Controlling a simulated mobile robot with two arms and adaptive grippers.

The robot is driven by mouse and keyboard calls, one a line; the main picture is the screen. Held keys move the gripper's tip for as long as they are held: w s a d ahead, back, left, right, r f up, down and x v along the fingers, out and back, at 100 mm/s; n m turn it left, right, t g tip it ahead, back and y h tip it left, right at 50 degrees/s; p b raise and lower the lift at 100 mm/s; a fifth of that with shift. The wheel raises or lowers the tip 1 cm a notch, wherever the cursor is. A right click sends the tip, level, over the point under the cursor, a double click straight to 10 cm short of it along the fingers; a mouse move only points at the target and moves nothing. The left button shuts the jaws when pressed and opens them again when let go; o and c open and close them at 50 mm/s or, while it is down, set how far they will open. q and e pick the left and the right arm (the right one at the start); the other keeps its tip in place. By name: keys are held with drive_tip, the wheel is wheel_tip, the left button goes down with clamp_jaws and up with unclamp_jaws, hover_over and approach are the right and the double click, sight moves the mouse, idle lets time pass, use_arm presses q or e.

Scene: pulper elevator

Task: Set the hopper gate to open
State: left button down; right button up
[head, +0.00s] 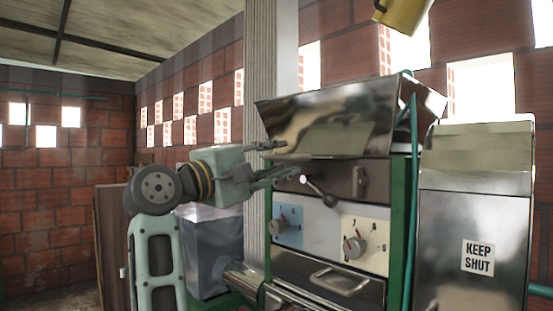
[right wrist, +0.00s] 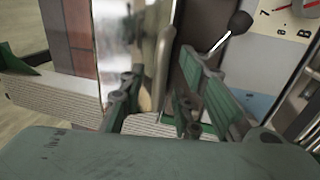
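The hopper (head: 330,118) is a shiny metal trough on top of the green-framed machine. Below it, on a dark band, a lever with a dark knob (head: 329,200) slopes down to the right from a pale end; I cannot tell for sure that this is the gate's handle. The lever knob also shows at the top of the right wrist view (right wrist: 240,22). My right gripper (head: 290,158) is open, its fingers apart just left of the lever and by the hopper's lower edge. In the right wrist view the fingers (right wrist: 157,108) hold nothing. My left gripper is out of view.
Below are two dials (head: 354,247) on blue and cream panels and a drawer-like handle (head: 340,282). A metal cabinet marked KEEP SHUT (head: 478,257) stands right. A pale column (head: 260,70) rises behind my gripper. A yellow container (head: 403,14) hangs above.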

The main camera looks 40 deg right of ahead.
drive_tip(key=v, duration=0.7)
drive_tip(key=shift+a, duration=0.1)
